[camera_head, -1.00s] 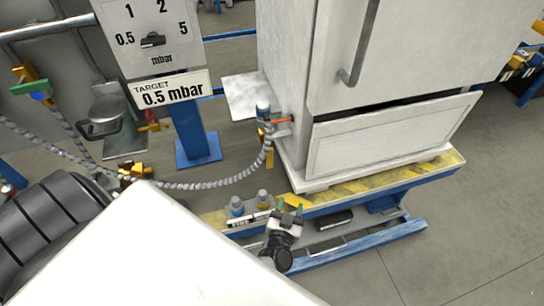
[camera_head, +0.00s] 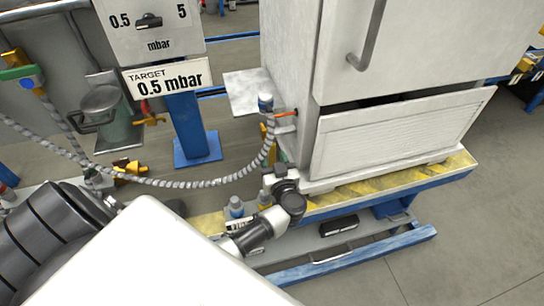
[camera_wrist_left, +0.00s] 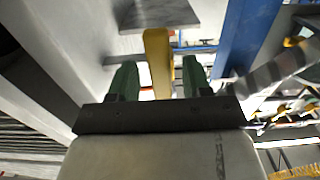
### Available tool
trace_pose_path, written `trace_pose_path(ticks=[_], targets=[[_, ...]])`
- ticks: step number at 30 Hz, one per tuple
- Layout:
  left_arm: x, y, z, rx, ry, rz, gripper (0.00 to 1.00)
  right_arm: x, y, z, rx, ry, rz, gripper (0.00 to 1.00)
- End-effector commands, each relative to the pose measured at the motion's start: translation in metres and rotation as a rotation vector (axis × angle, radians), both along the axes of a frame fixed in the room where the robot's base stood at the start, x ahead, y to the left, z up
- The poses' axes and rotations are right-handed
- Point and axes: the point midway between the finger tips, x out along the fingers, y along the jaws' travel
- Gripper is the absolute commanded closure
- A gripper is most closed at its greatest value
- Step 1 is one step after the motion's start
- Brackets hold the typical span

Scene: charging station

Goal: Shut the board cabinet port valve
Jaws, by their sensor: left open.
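The white board cabinet (camera_head: 292,80) stands on a blue and yellow platform. On its left side is the port fitting (camera_head: 266,104), with an orange piece (camera_head: 286,114), a yellow lever (camera_head: 269,134) and a grey ribbed hose (camera_head: 215,183). My left gripper (camera_head: 280,172) is just below the fitting, close to the cabinet's lower corner; its fingers are hard to make out there. In the left wrist view its green fingers (camera_wrist_left: 158,80) are open, with a yellow bar (camera_wrist_left: 158,62) in line with the gap between them. I cannot tell contact. My right gripper is out of view.
A gauge panel (camera_head: 150,30) with a "TARGET 0.5 mbar" sign (camera_head: 168,84) stands on a blue post at the left. A grey plate (camera_head: 247,93) juts out beside the cabinet. The floor at right is clear.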

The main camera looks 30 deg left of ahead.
Motion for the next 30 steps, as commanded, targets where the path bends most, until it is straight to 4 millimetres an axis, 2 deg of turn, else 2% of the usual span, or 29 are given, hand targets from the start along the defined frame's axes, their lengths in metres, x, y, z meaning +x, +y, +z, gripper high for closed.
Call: trace_pose_path(ticks=[6,14,23,24,30], targets=[[0.0099,0.0117,-0.0002,0.000,0.000,0.000,0.51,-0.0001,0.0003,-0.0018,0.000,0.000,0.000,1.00],[0.0102,0.0123,-0.0002,0.000,0.000,0.000,0.51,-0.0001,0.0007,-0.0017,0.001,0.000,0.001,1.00],[0.0100,0.0120,-0.0003,0.000,0.000,0.000,0.97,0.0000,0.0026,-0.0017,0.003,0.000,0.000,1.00],[0.0101,0.0119,-0.0003,0.000,0.000,0.000,1.00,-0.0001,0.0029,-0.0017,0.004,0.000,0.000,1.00],[0.0099,0.0118,0.0000,0.001,0.002,-0.001,1.00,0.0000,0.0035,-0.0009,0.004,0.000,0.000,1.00]])
